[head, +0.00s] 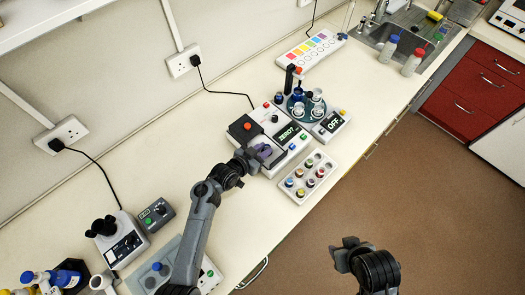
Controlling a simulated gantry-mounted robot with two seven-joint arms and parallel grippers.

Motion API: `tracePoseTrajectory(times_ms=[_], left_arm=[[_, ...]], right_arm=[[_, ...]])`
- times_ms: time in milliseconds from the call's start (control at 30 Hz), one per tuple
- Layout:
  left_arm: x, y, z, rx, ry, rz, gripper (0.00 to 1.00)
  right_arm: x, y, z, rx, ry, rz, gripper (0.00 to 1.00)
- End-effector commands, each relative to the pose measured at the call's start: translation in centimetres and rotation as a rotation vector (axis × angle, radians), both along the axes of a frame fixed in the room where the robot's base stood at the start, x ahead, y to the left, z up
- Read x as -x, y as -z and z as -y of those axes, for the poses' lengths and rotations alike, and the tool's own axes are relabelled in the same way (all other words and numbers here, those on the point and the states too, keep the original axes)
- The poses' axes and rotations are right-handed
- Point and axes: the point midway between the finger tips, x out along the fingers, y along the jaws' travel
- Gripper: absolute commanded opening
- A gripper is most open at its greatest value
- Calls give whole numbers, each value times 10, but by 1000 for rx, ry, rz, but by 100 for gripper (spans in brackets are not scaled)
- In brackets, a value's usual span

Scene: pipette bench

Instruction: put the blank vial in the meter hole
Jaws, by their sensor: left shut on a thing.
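The meter (292,143) is a white box with a dark screen reading "ZERO?" and a black block (243,129) with a red top at its left. My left gripper (266,154) is at the meter's near side, shut on a small purple thing, which looks like the blank vial. The gripper covers most of it, and I cannot tell whether it touches the meter. The meter's hole cannot be made out. My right gripper (342,247) hangs over the floor at lower right, away from the bench; its finger gap is unclear.
A white rack (292,192) with several coloured-capped vials stands right of the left gripper. Behind are a round carousel (312,115) of bottles and a small box reading "OFF" (331,124). Two capped bottles (412,62) stand by the sink. The bench front right of the rack is clear.

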Motion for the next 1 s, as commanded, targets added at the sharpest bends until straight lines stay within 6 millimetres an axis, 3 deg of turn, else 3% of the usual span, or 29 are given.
tracePoseTrajectory(times_ms=[367, 400, 533, 1000], left_arm=[[0, 8, 0, -1, 0, 1, 0], [0, 7, 0, 0, 0, 0, 30], [0, 7, 0, 0, 0, 0, 50], [1, -3, -2, 0, -1, 0, 51]], right_arm=[[0, 4, -2, -10, 6, 2, 43], [0, 3, -2, -10, 6, 2, 43], [0, 3, -3, -11, 7, 1, 43], [0, -3, -2, -7, 3, 2, 43]])
